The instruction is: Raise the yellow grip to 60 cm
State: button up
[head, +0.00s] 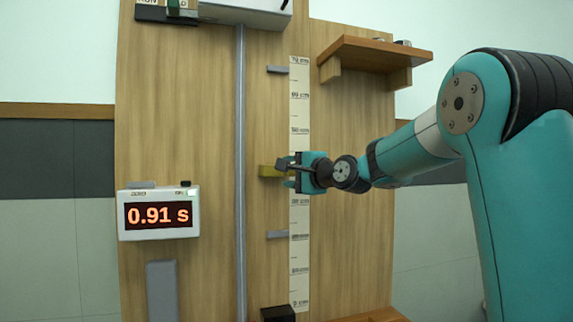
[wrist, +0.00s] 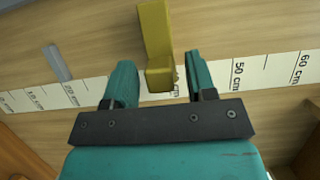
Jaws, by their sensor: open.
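The yellow grip (head: 269,171) sticks out beside the white centimetre scale (head: 299,240) on the upright wooden board, between the 30 and 50 cm marks. In the wrist view the yellow grip (wrist: 155,50) comes down between the two teal fingers, with a gap on each side. My gripper (head: 292,172) reaches in from the right in the head view, at the grip's height. In the wrist view my gripper (wrist: 160,80) is open around the grip's end, not closed on it. The scale's 50 cm and 60 cm marks show to the right there.
A grey vertical rail (head: 241,180) runs left of the scale. Grey tabs (head: 278,69) jut out above and below the grip. A timer (head: 158,213) reads 0.91 s. A wooden shelf (head: 375,50) overhangs at upper right. A black block (head: 278,313) sits at the bottom.

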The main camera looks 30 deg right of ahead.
jog(key=shift+w+a, duration=0.15)
jog(key=shift+w, duration=1.05)
grip_shut()
notch_tip(320, 180, up, 20)
jog(key=p, duration=1.3)
grip_release()
jog(key=shift+s, duration=0.1)
